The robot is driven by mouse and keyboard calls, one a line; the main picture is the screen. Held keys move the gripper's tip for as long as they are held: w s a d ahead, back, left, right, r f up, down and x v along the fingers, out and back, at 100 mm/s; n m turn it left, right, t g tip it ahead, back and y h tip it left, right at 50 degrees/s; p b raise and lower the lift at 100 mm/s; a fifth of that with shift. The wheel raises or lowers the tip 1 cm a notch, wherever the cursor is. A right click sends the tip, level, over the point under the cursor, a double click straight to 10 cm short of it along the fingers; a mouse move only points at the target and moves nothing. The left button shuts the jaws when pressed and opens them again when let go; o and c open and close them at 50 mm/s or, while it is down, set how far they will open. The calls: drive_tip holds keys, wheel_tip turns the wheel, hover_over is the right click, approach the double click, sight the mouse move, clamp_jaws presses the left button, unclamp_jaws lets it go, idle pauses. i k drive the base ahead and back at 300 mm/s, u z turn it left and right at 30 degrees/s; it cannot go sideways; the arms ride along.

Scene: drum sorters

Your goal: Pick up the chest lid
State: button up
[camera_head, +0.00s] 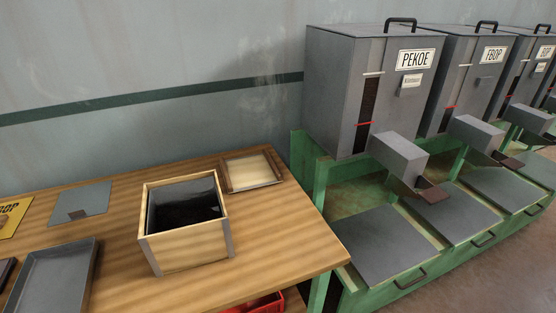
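An open wooden chest (187,246) with metal corner strips stands on the wooden table. Dark loose material, which looks like tea, lies inside it. A flat square piece with a wooden frame and a pale middle, which looks like the chest lid (232,179), lies on the table just behind and to the right of the chest, near the wall. The two look very close at the chest's back right corner; I cannot tell whether they touch. My gripper is not in view.
The wooden table (272,247) also bears a grey tray (52,280), a grey flat plate (82,198) and a yellow sign (12,216). Grey bins, one labelled PEKOE (335,85), stand on a green frame at right. A red crate (262,304) sits below the table edge.

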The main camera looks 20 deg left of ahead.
sight(240, 174)
drive_tip(key=u, duration=0.4)
drive_tip(key=i, duration=0.9)
drive_tip(key=u, duration=0.7)
